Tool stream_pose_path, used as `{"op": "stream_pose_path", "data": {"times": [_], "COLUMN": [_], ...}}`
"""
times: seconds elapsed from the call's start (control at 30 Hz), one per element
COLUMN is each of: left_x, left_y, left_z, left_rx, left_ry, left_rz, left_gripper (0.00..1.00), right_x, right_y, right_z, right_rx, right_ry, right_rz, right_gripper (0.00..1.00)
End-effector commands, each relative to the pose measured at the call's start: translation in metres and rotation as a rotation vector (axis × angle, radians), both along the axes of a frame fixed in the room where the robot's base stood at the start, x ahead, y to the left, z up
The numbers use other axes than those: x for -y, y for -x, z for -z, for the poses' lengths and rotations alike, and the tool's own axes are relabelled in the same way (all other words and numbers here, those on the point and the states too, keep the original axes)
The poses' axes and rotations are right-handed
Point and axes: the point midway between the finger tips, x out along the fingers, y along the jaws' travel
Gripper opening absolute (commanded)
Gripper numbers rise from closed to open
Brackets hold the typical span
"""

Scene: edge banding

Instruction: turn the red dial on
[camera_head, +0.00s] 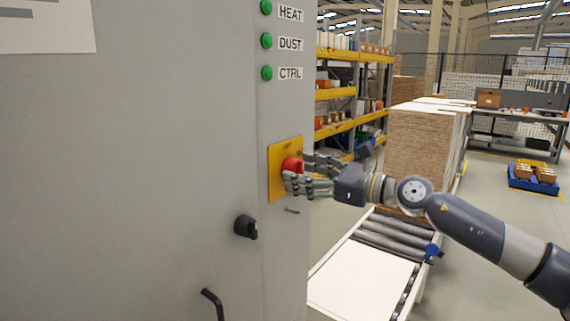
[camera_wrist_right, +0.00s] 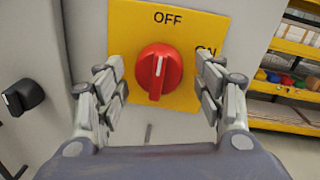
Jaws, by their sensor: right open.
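The red dial (camera_head: 291,165) sits on a yellow plate (camera_head: 285,150) on the side of the grey cabinet. In the right wrist view the red dial (camera_wrist_right: 159,72) faces me, and its white mark points up to the word OFF. The word ON is at the upper right of the yellow plate (camera_wrist_right: 205,30), partly hidden by a finger. My right gripper (camera_head: 312,177) is at the dial; its open fingers (camera_wrist_right: 163,88) are on the left and right sides of the dial, with gaps to it. My left gripper is not in view.
A black knob (camera_head: 246,227) and a dark handle (camera_head: 213,303) are on the cabinet (camera_head: 150,150) left of the dial. Green lights (camera_head: 267,41) are above. A roller conveyor (camera_head: 385,240) with a white panel (camera_head: 362,280) is below my right arm. Stacked boards (camera_head: 420,140) stand behind.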

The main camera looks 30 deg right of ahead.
Motion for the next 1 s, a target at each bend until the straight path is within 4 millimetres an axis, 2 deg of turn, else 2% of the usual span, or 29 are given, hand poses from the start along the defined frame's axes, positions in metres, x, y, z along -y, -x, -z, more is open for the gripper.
{"op": "stream_pose_path", "data": {"times": [0.17, 0.43, 0.63, 1.0], "left_x": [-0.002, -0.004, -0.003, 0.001], "left_y": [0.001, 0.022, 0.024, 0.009], "left_z": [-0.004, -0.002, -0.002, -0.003], "left_rx": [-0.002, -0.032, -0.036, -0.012], "left_ry": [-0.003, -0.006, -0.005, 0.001], "left_rz": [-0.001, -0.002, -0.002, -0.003], "left_gripper": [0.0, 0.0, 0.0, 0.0], "right_x": [-0.001, -0.001, -0.001, -0.001], "right_y": [-0.001, -0.001, -0.001, -0.001], "right_z": [0.0, 0.001, 0.001, 0.001], "right_rx": [-0.001, -0.002, -0.001, -0.014], "right_ry": [0.001, 0.0, -0.001, -0.031], "right_rz": [0.002, 0.003, 0.003, 0.004], "right_gripper": [0.63, 0.63, 0.18, 0.18]}}
